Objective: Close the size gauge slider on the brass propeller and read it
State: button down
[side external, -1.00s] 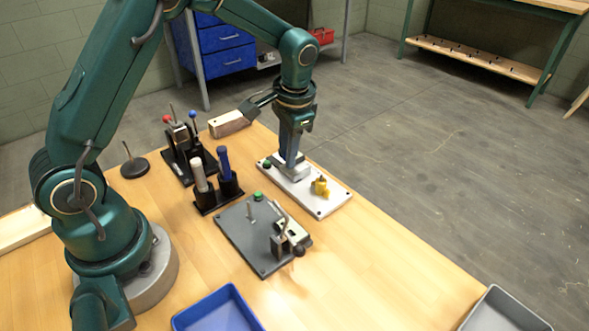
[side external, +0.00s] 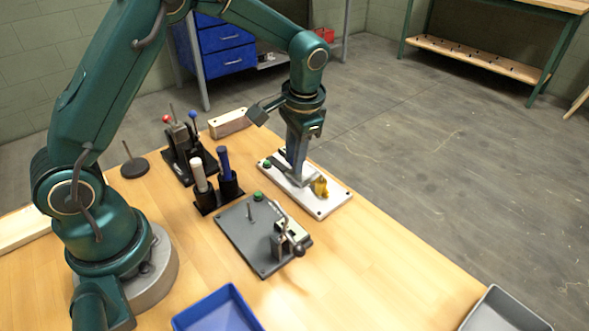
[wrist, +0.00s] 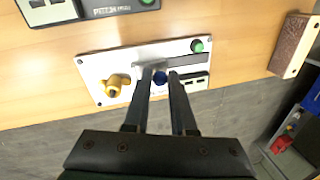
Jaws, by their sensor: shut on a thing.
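The size gauge is a white plate (side external: 326,207) near the table's far right edge; it also shows in the wrist view (wrist: 93,70). The brass propeller (side external: 320,187) stands on it, and shows left of my fingers in the wrist view (wrist: 117,85). My gripper (side external: 298,180) points down over the plate.
A dark grey plate (side external: 232,232) with a clamp-like fixture lies in front. A black holder (side external: 216,195) with a white and a blue handle stands to the left. A wooden block (side external: 229,123) lies behind. A blue tray (side external: 215,312) and a grey tray (side external: 503,312) are at the front.

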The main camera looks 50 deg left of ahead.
aim_at(297, 177)
jog(key=c, duration=0.7)
grip_release()
jog(key=shift+c, duration=0.2)
jog(key=shift+r, duration=0.1)
jog(key=shift+s+d+r, duration=0.1)
jog(key=shift+d+r, duration=0.15)
jog(key=shift+r, duration=1)
jog(key=shift+d+r, duration=0.2)
jog(key=shift+r, duration=1)
